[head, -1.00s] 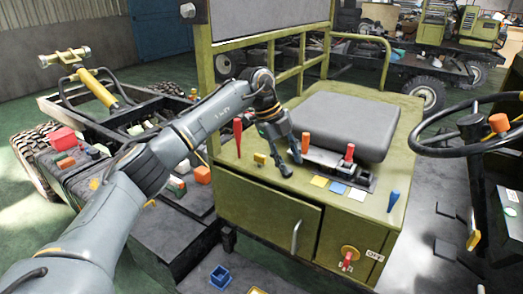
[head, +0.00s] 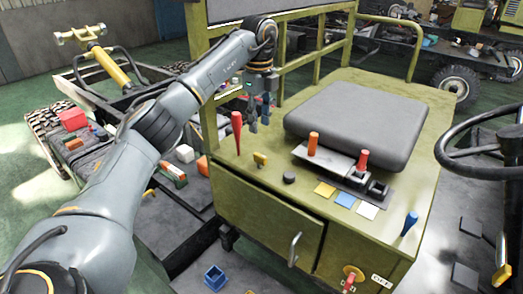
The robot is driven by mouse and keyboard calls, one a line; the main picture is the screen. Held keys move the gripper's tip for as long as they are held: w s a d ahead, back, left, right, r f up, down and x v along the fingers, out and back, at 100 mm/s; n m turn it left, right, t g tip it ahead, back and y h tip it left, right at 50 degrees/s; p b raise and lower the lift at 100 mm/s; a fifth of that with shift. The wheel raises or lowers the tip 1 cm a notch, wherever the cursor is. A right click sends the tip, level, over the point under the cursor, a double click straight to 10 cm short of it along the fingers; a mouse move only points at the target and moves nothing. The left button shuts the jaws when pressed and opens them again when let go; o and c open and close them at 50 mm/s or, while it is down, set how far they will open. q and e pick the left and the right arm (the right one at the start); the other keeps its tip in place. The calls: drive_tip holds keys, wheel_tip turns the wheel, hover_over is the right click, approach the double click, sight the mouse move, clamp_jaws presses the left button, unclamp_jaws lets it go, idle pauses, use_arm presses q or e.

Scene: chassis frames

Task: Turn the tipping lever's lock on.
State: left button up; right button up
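Several levers stand on the olive console. A red lever (head: 237,130) is at its left edge, and a small yellow tab (head: 260,160) is in front of it. An orange-topped lever (head: 313,143) and a red-topped lever (head: 362,160) rise from a slotted grey plate (head: 333,162). A blue lever (head: 409,222) is at the right front. I cannot tell which is the tipping lever or its lock. My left gripper (head: 259,125) points down, fingers apart and empty, behind and right of the red lever. My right gripper is out of view.
A grey seat pad (head: 357,122) covers the console's back. A black knob (head: 289,178) and coloured squares (head: 345,200) lie near its front. A red rotary switch (head: 352,277) is on the front face. A steering wheel (head: 480,150) is at right.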

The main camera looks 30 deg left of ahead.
use_arm(q)
drive_tip(key=p, duration=0.2)
hover_over(260, 155)
wheel_tip(260, 155, down, 6)
drive_tip(key=shift+s+r, duration=0.1)
wheel_tip(260, 155, down, 4)
drive_tip(key=shift+f+p, duration=0.2)
drive_tip(key=shift+p, duration=0.15)
drive_tip(key=shift+f, duration=0.2)
clamp_jaws()
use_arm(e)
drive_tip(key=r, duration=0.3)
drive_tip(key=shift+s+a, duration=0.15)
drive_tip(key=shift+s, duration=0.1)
